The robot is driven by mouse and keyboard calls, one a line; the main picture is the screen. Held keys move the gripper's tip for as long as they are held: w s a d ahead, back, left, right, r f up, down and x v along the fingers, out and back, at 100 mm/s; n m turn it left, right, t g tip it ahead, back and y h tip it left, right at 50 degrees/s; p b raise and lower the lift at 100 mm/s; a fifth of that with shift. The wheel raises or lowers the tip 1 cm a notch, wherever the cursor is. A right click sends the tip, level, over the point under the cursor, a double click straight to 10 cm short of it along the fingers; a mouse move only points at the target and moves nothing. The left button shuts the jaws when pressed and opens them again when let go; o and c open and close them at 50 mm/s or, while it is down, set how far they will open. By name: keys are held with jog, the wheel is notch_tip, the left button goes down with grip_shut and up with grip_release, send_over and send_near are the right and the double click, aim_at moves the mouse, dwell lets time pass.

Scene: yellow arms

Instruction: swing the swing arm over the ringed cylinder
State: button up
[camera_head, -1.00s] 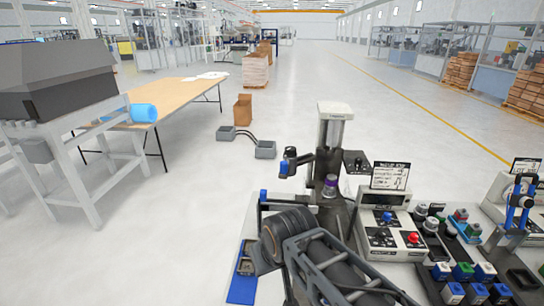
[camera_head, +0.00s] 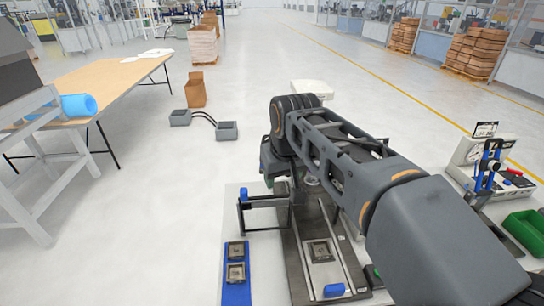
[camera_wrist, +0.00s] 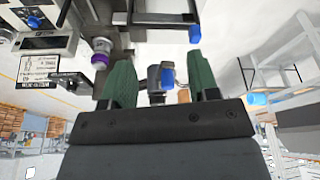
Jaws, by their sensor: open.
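The ringed cylinder (camera_wrist: 100,52), pale with a purple band, shows in the wrist view just outside my left-hand finger; my arm hides it in the head view. In the head view my arm covers most of the fixture.
A blue-tipped post (camera_head: 243,195) stands at the fixture's left, above a blue strip (camera_head: 236,272) with square parts. A dark rail (camera_head: 320,255) runs toward me. A green bin (camera_head: 525,230) is at right. The wooden table (camera_head: 100,85) stands far left; the floor between is mostly open.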

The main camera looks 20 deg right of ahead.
jog(key=w+r+n+g, duration=0.1)
jog(key=w+r, duration=0.3)
jog(key=w, duration=0.3)
jog(key=w+r+g, duration=0.2)
jog(key=w+r, duration=0.2)
jog(key=w, duration=0.3)
jog(key=f, duration=0.9)
jog(key=w+f+b, duration=0.1)
jog(key=f, duration=0.4)
jog(key=shift+w, duration=0.1)
jog(key=shift+c, duration=0.2)
grip_shut()
